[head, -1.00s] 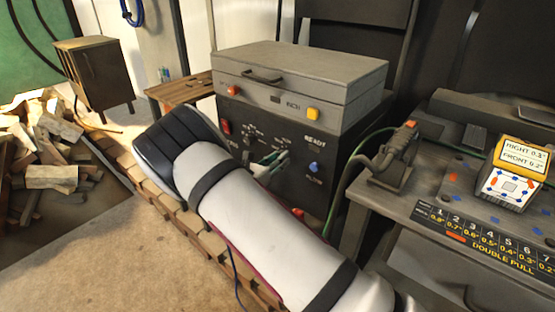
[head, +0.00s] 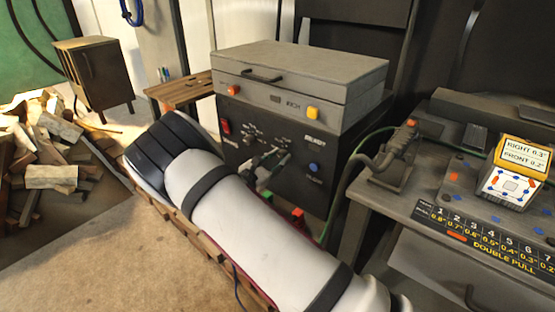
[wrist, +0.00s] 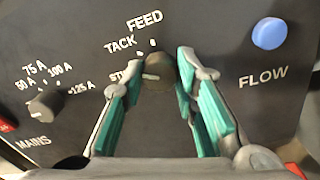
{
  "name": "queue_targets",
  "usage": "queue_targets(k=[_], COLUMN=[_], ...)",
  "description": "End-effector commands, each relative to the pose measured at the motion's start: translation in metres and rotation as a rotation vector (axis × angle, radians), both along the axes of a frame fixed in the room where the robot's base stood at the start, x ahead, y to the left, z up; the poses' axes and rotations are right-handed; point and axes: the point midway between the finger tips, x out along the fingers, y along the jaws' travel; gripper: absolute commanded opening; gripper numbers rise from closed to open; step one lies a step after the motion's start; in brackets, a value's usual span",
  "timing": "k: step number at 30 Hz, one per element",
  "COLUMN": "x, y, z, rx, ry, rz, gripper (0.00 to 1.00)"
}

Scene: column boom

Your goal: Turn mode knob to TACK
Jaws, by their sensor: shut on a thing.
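The mode knob (wrist: 160,72) is a dark round knob on the black panel, in the middle of the wrist view. Its pale pointer line points left, toward a partly hidden label starting "ST". The TACK label (wrist: 120,44) is up and left of the knob, and the FEED label (wrist: 145,20) is above it. My gripper (wrist: 158,70) has a teal-padded finger on each side of the knob and is shut on it. In the head view my gripper (head: 272,164) is at the panel front, and my arm hides part of the machine's lower left.
Left of the mode knob is an amperage knob (wrist: 45,103); right is the blue FLOW button (wrist: 269,33). The grey case (head: 300,75) sits on the machine. A workbench (head: 400,195) stands close on the right; piled firewood (head: 50,150) lies left.

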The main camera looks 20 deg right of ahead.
Motion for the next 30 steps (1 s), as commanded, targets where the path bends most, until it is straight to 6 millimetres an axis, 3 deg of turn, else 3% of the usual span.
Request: queue_targets(k=[12, 30], x=[-0.0007, -0.0008], y=[-0.0003, -0.0003], z=[-0.0010, -0.0012], rx=[0.142, 0.175], ry=[-0.195, -0.239], rz=[-0.001, -0.001], gripper=[0.00, 0.00])
